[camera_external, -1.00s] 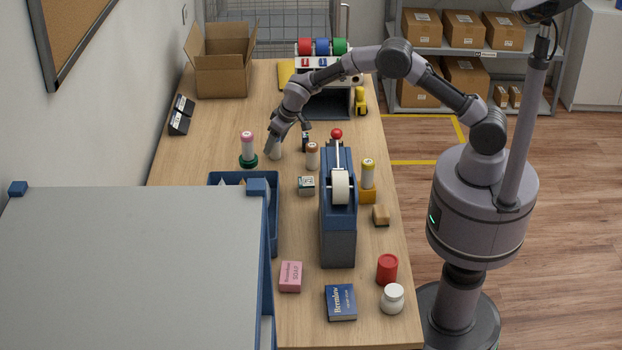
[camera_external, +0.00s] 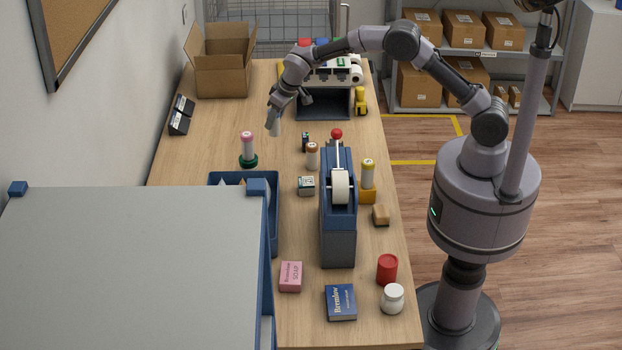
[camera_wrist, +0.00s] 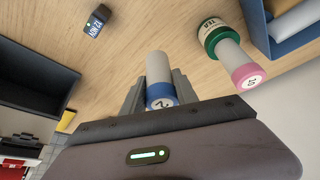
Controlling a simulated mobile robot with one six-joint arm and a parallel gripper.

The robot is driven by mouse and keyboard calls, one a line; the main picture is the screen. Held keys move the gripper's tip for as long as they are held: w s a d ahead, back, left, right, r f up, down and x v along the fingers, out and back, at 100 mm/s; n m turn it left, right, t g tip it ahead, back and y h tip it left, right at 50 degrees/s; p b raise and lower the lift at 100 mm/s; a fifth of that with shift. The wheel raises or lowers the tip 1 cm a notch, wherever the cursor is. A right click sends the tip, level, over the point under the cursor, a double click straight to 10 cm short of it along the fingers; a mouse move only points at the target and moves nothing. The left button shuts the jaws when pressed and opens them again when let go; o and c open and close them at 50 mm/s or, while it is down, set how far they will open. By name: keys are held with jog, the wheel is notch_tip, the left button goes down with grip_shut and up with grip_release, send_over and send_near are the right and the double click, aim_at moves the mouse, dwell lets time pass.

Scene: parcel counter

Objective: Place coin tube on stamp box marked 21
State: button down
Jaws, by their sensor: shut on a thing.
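My gripper (camera_external: 274,122) is shut on a pale coin tube (camera_external: 273,129) and holds it above the counter. In the wrist view the coin tube (camera_wrist: 159,80) sits between the fingers (camera_wrist: 160,93), its blue cap facing the camera with a figure like 2. A small dark box (camera_external: 306,141) stands to the right of my gripper; it also shows in the wrist view (camera_wrist: 97,22), its label not clearly readable. A green-and-white box (camera_external: 306,185) stands nearer the camera. I cannot tell which box is marked 21.
A pink-capped tube (camera_external: 247,147) stands in a green base, a brown-capped tube (camera_external: 312,155) stands near the dark box, and a yellow-capped tube (camera_external: 368,174) stands in an orange base. A blue tape dispenser (camera_external: 338,235) and blue tray (camera_external: 274,228) flank the middle.

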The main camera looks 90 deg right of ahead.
jog(key=s+a+r+n+g+y+p, duration=0.25)
jog(key=s+a+n+p, duration=0.4)
jog(key=n, duration=0.55)
jog(key=s+a+r+n+g+y+p, duration=0.2)
jog(key=s+a+r+n+y+p, duration=0.15)
jog(key=a+n+p, duration=0.55)
jog(key=n+b, duration=0.3)
jog(key=n, duration=0.1)
send_over(306, 181)
jog(key=shift+y, duration=0.4)
notch_tip(306, 181, down, 11)
jog(key=shift+s+r, duration=0.1)
jog(key=shift+d, duration=0.1)
jog(key=shift+f, duration=0.3)
jog(key=c, duration=0.9)
grip_release()
jog(key=shift+c, duration=0.2)
jog(key=shift+r, duration=0.1)
